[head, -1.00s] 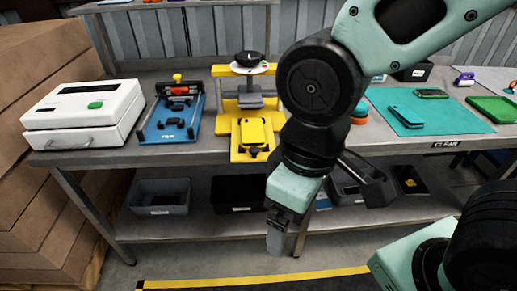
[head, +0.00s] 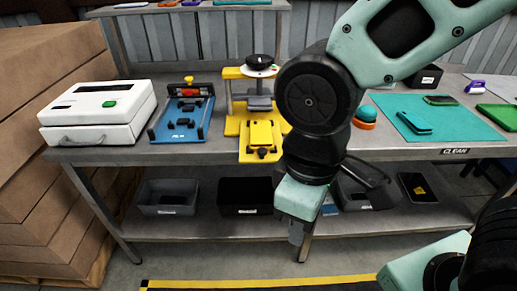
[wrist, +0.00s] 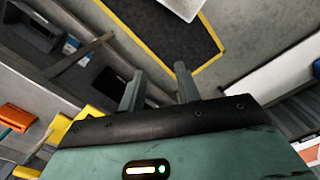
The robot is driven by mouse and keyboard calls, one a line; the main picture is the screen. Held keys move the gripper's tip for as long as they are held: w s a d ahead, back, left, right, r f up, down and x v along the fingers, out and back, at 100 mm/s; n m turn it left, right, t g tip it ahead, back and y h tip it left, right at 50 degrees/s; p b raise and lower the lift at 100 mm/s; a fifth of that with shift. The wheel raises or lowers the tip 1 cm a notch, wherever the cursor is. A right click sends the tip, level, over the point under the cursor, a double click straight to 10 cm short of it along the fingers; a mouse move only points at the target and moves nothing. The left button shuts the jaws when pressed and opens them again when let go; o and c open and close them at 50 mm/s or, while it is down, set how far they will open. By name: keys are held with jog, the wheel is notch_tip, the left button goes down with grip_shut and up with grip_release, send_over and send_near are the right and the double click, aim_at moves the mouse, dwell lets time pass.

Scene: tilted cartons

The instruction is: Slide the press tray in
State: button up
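The yellow press (head: 232,98) stands on the workbench, with a black round knob on top and a grey plate below it. Its yellow tray (head: 262,136) sticks out at the front toward the bench edge, with a dark handle piece at its near end. My gripper (head: 296,234) hangs pointing down in front of the bench, below the tabletop and to the right of the tray, apart from it. In the wrist view my gripper (wrist: 158,85) shows two fingers spread with nothing between them. Yellow parts at the left of the wrist view are only partly visible.
Left of the press are a blue fixture (head: 180,118) and a white box (head: 98,113) with a green button. A teal mat (head: 455,122) lies to the right. Grey and black bins (head: 165,197) stand on the lower shelf. Stacked cartons (head: 40,150) are at far left.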

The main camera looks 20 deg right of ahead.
aim_at(255, 129)
jog(key=w+f+n+h+b, duration=0.1)
jog(key=f+n, duration=0.1)
jog(key=w+f+n+h+b, duration=0.1)
jog(key=w+f+n+h, duration=0.1)
jog(key=f, duration=0.1)
jog(key=w+f+n+h+b, duration=0.1)
jog(key=w+f+n+h, duration=0.1)
jog(key=shift+w+d+f+n+t, duration=0.2)
jog(key=shift+n+t, duration=0.1)
jog(key=shift+n, duration=0.1)
grip_shut()
jog(key=w+a+f+n+t+h+b, duration=0.2)
jog(key=w+a+n+t+h, duration=0.15)
jog(key=w+n+t, duration=0.3)
jog(key=w+a+f+n+t+h+b, duration=0.2)
jog(key=w+a+n+t, duration=0.3)
jog(key=w, duration=0.2)
jog(key=x, duration=0.6)
jog(key=p+x, duration=0.1)
jog(key=x, duration=0.6)
jog(key=shift+w+d+r, duration=0.15)
jog(key=shift+r, duration=0.05)
jog(key=shift+w, duration=0.1)
